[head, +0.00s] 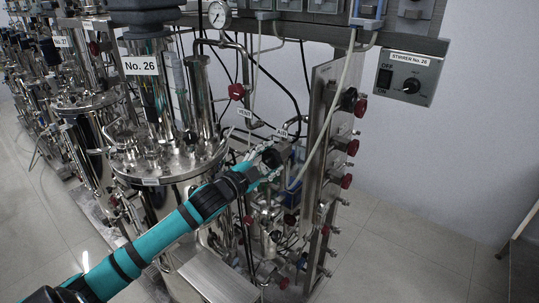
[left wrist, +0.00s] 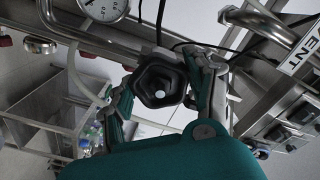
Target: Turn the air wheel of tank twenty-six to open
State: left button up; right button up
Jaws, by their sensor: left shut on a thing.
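Tank twenty-six (head: 170,160) is a steel vessel with a "No. 26" label (head: 141,65), left of centre in the head view. My teal left arm reaches up from the lower left past its front. My left gripper (head: 266,163) is at the pipework right of the tank, just below the "AIR" label (head: 282,133). The air wheel is a dark knob (head: 271,157) at the fingertips. In the left wrist view, the black, lobed wheel (left wrist: 160,82) sits between the two fingers of the gripper (left wrist: 166,78), which are shut on it. My right gripper is out of view.
A red valve wheel (head: 236,91) and the "VENT" label (head: 245,112) are close above left. A steel panel (head: 325,120) with several red knobs stands right of the gripper. Floor at right is clear.

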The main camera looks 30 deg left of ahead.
pick_arm(q)
jog(key=n+p, duration=0.2)
jog(key=n, duration=0.2)
jog(key=shift+f+n, duration=0.15)
jog(key=shift+n, duration=0.25)
jog(key=shift+d, duration=0.1)
jog(key=shift+f, duration=0.1)
jog(key=o, duration=1.2)
jog(key=shift+c, duration=0.2)
jog(key=shift+s, duration=0.15)
jog(key=s+a, duration=0.1)
jog(key=s, duration=1)
jog(key=shift+s, duration=0.4)
